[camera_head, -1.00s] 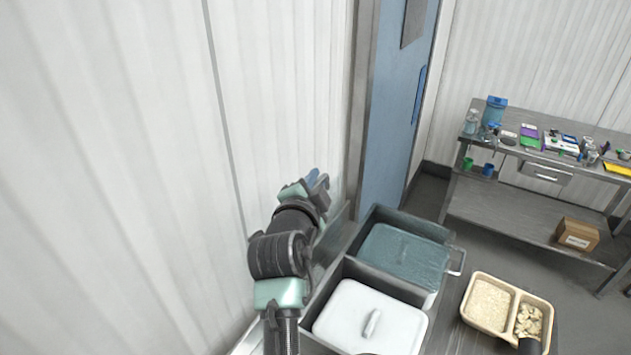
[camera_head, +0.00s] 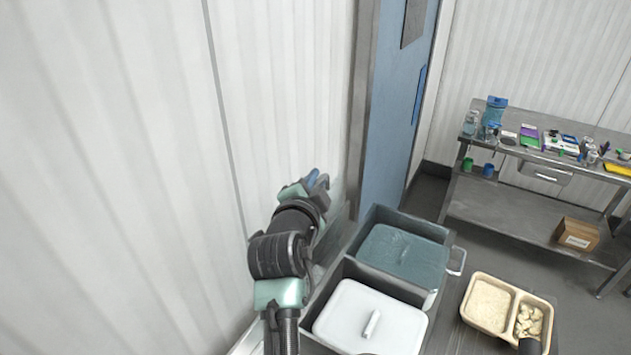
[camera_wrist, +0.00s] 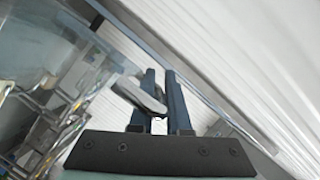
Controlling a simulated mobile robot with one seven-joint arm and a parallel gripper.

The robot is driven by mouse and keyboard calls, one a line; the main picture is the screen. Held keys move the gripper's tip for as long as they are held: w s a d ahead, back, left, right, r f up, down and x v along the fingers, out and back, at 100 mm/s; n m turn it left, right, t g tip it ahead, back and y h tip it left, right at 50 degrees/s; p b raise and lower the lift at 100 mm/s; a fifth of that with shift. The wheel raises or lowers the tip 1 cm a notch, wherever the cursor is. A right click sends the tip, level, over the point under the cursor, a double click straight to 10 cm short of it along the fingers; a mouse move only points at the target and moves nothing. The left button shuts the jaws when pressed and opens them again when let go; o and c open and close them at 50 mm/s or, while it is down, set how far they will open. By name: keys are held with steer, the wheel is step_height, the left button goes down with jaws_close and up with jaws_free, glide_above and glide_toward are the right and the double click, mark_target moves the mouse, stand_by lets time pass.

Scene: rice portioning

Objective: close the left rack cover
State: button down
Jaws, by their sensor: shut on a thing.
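My gripper (camera_head: 318,182) is beside the white wall, above the far left of the steel rack. In the wrist view my gripper (camera_wrist: 160,75) has its two dark blue fingers close together, shut on a grey handle (camera_wrist: 140,96). The handle appears to belong to a clear, see-through cover (camera_wrist: 50,45), which fills the left of that view. In the head view this cover (camera_head: 328,243) shows only faintly, steeply tilted near the wall behind my arm. My arm hides much of it, and its hinge edge is not clear.
A bin with a white lid (camera_head: 370,322) and a bin with a teal lid (camera_head: 404,257) stand right of my arm. A two-part beige tray (camera_head: 508,295) sits further right. A blue door (camera_head: 395,110) and a steel table (camera_head: 520,205) are behind.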

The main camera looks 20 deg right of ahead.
stand_by(0.4)
steer(key=s+d+f+m+b, duration=0.1)
steer(key=s+d+b, duration=0.1)
steer(key=s+d, duration=0.5)
steer(key=shift+s+f+t, duration=0.3)
steer(key=shift+s+f, duration=0.05)
steer(key=shift+s, duration=0.65)
steer(key=c, duration=1.2)
jaws_free()
steer(key=shift+o, duration=0.2)
steer(key=shift+s+a, duration=0.1)
